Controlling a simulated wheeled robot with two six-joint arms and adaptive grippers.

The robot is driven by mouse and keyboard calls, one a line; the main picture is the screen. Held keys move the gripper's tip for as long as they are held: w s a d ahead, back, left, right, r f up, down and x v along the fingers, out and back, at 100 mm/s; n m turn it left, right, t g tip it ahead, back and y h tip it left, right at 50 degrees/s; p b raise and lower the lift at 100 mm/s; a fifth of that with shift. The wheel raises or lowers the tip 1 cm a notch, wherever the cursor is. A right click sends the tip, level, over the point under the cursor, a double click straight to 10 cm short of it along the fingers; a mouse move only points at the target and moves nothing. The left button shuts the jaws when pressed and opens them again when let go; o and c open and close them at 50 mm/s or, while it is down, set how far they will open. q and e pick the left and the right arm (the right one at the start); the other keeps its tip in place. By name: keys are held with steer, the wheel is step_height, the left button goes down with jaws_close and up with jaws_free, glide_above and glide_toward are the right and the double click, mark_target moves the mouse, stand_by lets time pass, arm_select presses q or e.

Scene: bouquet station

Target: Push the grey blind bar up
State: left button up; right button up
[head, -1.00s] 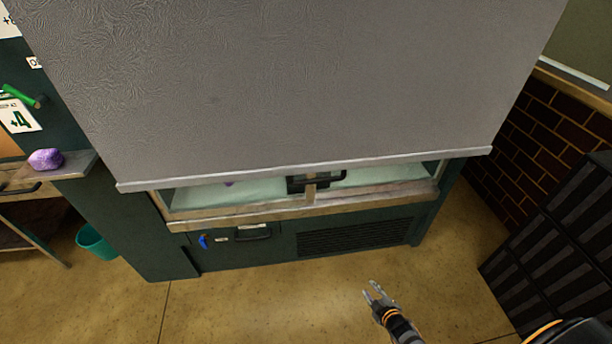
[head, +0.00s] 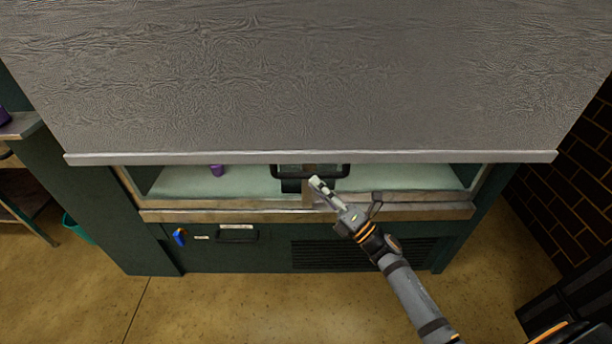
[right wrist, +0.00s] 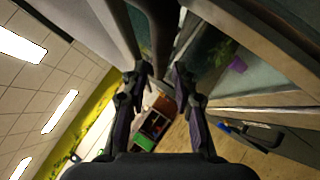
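The grey blind bar (head: 200,158) runs level along the bottom edge of the lowered grey blind (head: 300,80). A black handle (head: 345,172) shows just below the bar's middle. My right gripper (head: 317,185) reaches up from the lower right in the head view, just below the bar and in front of the handle. In the right wrist view its two fingers (right wrist: 161,72) are apart. A dark curved shape beyond the fingertips looks like the handle; I cannot tell whether they touch it. My left gripper is not in view.
Below the blind, the green cabinet's glazed opening shows a pale shelf with a small purple thing (head: 217,170). A wooden sill (head: 220,215) runs under it. A teal bin (head: 77,230) stands at left and a brick wall (head: 570,170) at right. Floor in front is clear.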

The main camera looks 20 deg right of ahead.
mark_target(306, 178)
steer(key=x, duration=0.4)
steer(key=shift+w+a+r, duration=0.1)
steer(key=shift+w+a, duration=0.1)
jaws_close()
